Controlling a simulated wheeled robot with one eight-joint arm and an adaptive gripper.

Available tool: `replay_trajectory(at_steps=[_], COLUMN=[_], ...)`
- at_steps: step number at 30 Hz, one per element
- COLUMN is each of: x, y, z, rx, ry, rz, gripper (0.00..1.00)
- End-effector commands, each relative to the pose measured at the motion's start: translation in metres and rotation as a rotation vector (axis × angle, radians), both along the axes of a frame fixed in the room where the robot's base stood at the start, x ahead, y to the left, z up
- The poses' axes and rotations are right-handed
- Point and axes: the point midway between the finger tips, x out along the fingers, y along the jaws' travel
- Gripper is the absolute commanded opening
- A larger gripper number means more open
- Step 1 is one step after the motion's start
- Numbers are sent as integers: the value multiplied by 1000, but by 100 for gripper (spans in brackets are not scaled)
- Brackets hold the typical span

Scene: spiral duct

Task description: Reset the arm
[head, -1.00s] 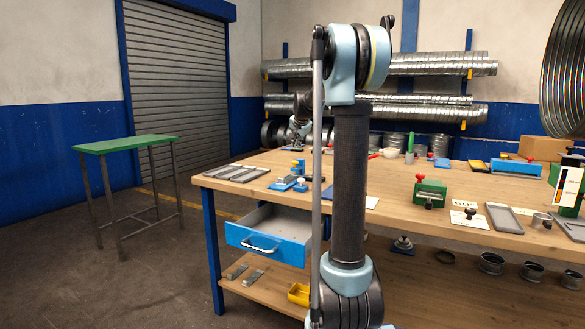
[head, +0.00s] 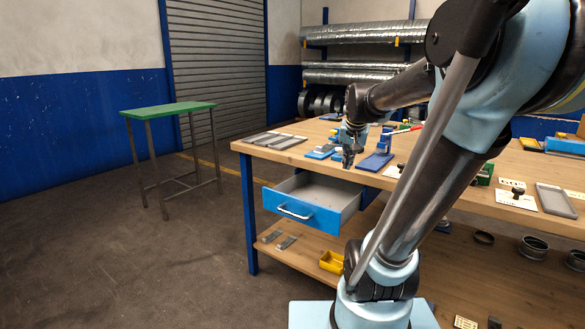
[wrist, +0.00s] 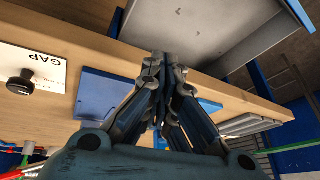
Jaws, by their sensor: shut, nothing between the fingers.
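My gripper (head: 348,158) hangs above the front edge of the wooden workbench, just behind the open drawer in the head view. In the wrist view my gripper (wrist: 165,58) has its fingers together with nothing between them. My arm reaches across the right side of the head view and hides part of the bench. The open blue drawer (head: 300,210) sticks out under the bench top and looks empty; its grey inside (wrist: 205,30) also shows in the wrist view.
The workbench (head: 455,200) holds blue fixtures (head: 378,160), grey trays (head: 270,141) and a card marked GAP (wrist: 38,62). A yellow bin (head: 331,262) sits on the lower shelf. A green-topped table (head: 168,109) stands left, with clear floor between.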

Motion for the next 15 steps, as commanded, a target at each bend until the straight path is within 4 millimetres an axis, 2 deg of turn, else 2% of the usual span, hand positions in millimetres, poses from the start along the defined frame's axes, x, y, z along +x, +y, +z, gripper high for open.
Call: replay_trajectory(at_steps=[1, 3, 15], x=[-21, -47, -180], y=[0, 1, 1], z=[-12, -27, -123], rx=[-10, -26, -95], ry=[20, 47, 199], rz=[22, 56, 251], gripper=[0, 0, 0])
